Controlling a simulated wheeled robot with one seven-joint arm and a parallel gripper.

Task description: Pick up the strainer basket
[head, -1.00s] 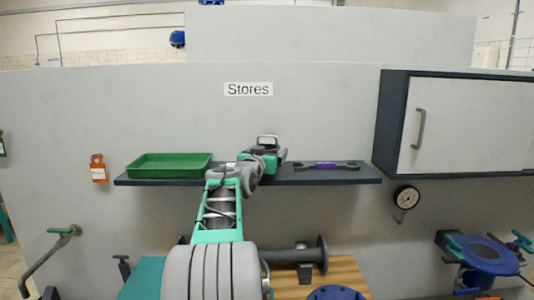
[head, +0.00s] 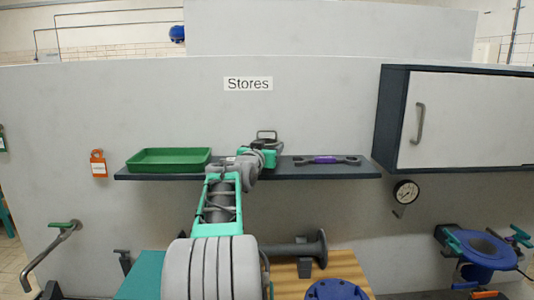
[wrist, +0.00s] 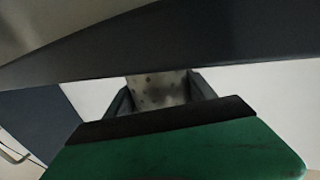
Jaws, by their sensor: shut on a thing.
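The strainer basket is a grey metal piece with a loop handle (head: 266,134). In the head view it stands up just behind my gripper (head: 268,153), above the dark wall shelf, and its lower part is hidden by my gripper and arm. In the wrist view its perforated metal wall (wrist: 158,90) shows between the two dark fingers of my gripper (wrist: 160,98). The gripper is shut on it. I cannot tell whether the basket still touches the shelf.
The dark shelf (head: 290,172) carries a green tray (head: 168,160) at left and a purple-gripped spanner (head: 327,160) at right. A wall cabinet (head: 455,120) and a gauge (head: 405,191) are further right. A pipe piece (head: 300,249) lies below.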

